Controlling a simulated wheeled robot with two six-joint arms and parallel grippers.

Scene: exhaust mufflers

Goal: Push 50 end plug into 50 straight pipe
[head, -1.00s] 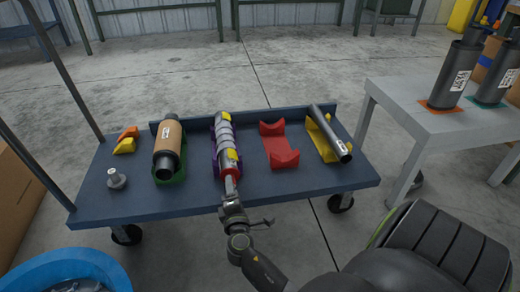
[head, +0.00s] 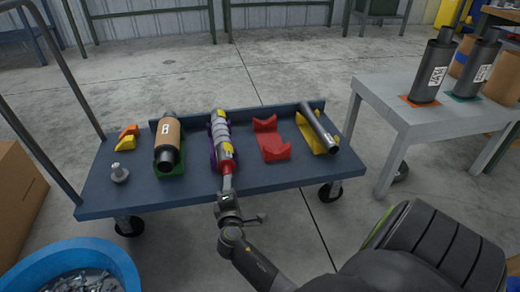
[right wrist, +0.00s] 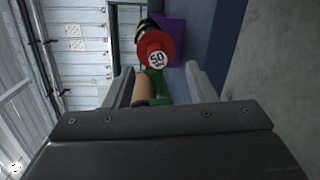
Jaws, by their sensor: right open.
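The 50 straight pipe (head: 220,131) is a grey wrapped tube with yellow patches, lying in a purple cradle on the blue cart. The red 50 end plug (head: 227,168) is at its near end. In the right wrist view the plug (right wrist: 156,50) shows its round face with a "50" label. How deep it sits in the pipe cannot be told. My right gripper (head: 227,186) is open and empty just in front of the plug, lined up with the pipe. Its fingers (right wrist: 162,85) show apart in the wrist view; contact with the plug is unclear. My left gripper is out of view.
Left on the cart are a brown-wrapped muffler (head: 168,140) in a green cradle and a metal fitting (head: 120,173). Right are an empty red cradle (head: 271,140) and a dark pipe (head: 319,129) on a yellow cradle. A grey table (head: 400,112) holds upright mufflers.

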